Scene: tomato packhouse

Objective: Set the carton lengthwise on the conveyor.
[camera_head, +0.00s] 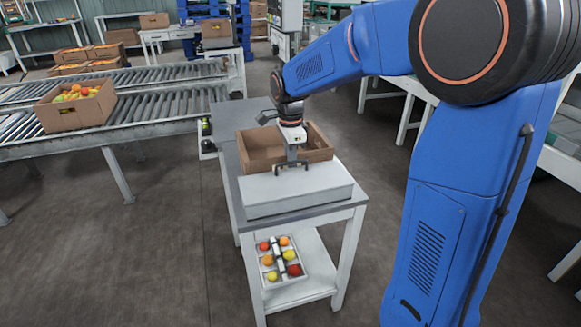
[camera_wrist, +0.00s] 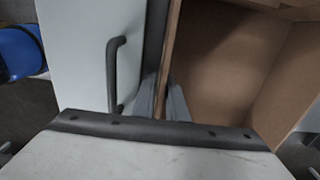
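The open-topped brown carton (camera_head: 318,156) stands on a small grey side table, behind a long white block. Its near wall runs up the middle of the wrist view, and its bare inner floor and walls (camera_wrist: 235,60) fill the right side. My gripper (camera_head: 291,160) points down at the near wall. In the wrist view a grey finger (camera_wrist: 178,103) lies close against the inner face of that wall, so the jaws look closed on it. The roller conveyor (camera_head: 170,104) is at the left, apart from the table.
The white block (camera_head: 298,195) is right in front of the carton; a dark handle-like bar (camera_wrist: 115,75) shows over it. A tray of tomatoes (camera_head: 272,285) sits on the lower shelf. A filled carton (camera_head: 88,112) stands on the near conveyor, with free rollers to its right.

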